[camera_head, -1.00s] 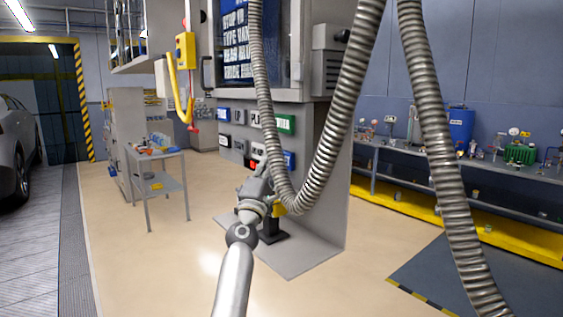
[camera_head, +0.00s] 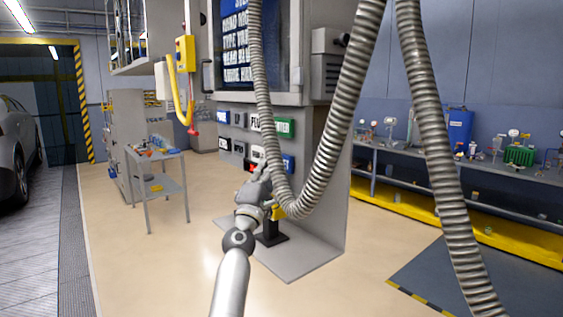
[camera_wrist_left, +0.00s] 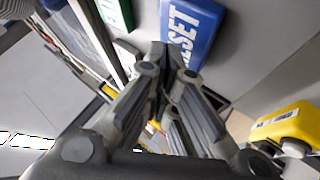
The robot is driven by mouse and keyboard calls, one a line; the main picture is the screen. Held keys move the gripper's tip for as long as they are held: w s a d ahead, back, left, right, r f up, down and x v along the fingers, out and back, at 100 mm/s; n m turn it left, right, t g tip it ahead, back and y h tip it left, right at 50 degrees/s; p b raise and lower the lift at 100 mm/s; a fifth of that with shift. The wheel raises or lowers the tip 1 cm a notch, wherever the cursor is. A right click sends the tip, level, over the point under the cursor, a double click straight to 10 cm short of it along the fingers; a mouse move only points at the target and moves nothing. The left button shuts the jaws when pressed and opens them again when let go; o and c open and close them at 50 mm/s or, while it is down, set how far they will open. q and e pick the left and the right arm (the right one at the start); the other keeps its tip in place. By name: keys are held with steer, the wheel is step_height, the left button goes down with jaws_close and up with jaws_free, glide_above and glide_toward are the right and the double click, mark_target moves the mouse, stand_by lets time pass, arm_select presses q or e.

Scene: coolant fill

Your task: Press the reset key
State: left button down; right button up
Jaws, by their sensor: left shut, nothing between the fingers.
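The reset key is a blue key with white letters "RESET" (camera_wrist_left: 192,28) at the top of the left wrist view. In the head view a blue key (camera_head: 289,163) sits at the right end of the lower key row, partly behind a ribbed hose. My left gripper (camera_head: 262,173) is in front of the lower keys. Its fingers (camera_wrist_left: 168,58) are shut and empty in the left wrist view, with the tips overlapping the lower edge of the blue key in the picture. I cannot tell whether they touch it. My right gripper is not in view.
Ribbed hoses (camera_head: 335,125) hang in front of the console, close to my left gripper. A green key (camera_head: 284,127) is in the upper row. A screen (camera_head: 238,40) is above. A small yellow object (camera_wrist_left: 288,122) is at right in the wrist view. A cart (camera_head: 158,187) stands left.

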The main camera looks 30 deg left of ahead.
arm_select(q)
steer(key=shift+s+a, duration=0.1)
steer(key=shift+s, duration=0.15)
steer(key=s, duration=0.1)
steer(key=s+a+p, duration=0.1)
steer(key=s, duration=0.1)
steer(key=s+a+p, duration=0.1)
steer(key=shift+s, duration=0.3)
stand_by(0.8)
